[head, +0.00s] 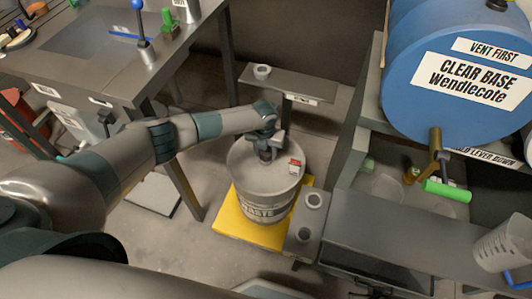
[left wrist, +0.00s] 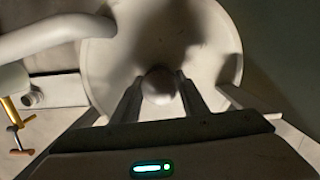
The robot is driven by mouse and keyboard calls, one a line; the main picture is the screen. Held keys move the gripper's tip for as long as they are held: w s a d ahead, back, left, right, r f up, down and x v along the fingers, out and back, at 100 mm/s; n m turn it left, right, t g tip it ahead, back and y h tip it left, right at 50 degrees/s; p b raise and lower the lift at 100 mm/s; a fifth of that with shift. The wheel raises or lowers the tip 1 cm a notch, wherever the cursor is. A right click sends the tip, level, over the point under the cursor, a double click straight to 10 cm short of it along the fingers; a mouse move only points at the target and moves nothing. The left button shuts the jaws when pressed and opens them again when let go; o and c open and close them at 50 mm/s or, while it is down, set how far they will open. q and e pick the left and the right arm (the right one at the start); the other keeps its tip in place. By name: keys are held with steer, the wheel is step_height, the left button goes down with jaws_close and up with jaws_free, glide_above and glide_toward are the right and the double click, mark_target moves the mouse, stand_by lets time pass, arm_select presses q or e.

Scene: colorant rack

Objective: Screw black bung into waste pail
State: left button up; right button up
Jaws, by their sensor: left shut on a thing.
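The waste pail (head: 268,208) is a grey drum with a "WASTE" label, upright on a yellow platform (head: 232,222) in the middle of the head view. My left gripper (head: 266,152) points down over the pail's lid and is shut on a small dark round thing, apparently the black bung. In the left wrist view the bung (left wrist: 158,85) sits between the two fingers (left wrist: 158,92), in front of the pale round lid (left wrist: 105,65). Whether the bung touches the lid or its opening, I cannot tell; the opening is hidden. My right gripper is not in view.
A small red and white item (head: 295,167) is on the lid's right side. A blue drum (head: 450,60) with a brass tap is at upper right. A low shelf (head: 305,84) stands behind.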

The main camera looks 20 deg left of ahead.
arm_select(q)
steer(key=m+b, duration=0.2)
steer(key=m, duration=0.1)
steer(key=m+b, duration=0.2)
steer(key=m, duration=0.1)
steer(key=shift+f+m+h, duration=0.2)
steer(key=shift+m+h, duration=0.1)
steer(key=shift+h, duration=0.1)
steer(key=shift+o, duration=0.2)
steer(key=m+b, duration=0.3)
steer(key=m, duration=0.1)
steer(key=shift+w+g, duration=0.1)
steer(key=shift+g, duration=0.2)
steer(key=shift+r+m+b, duration=0.15)
steer(key=shift+m+b, duration=0.3)
steer(key=shift+m, duration=0.35)
steer(key=shift+c, duration=0.2)
steer(key=shift+o, duration=0.2)
steer(key=o, duration=1)
steer(key=shift+c, duration=0.2)
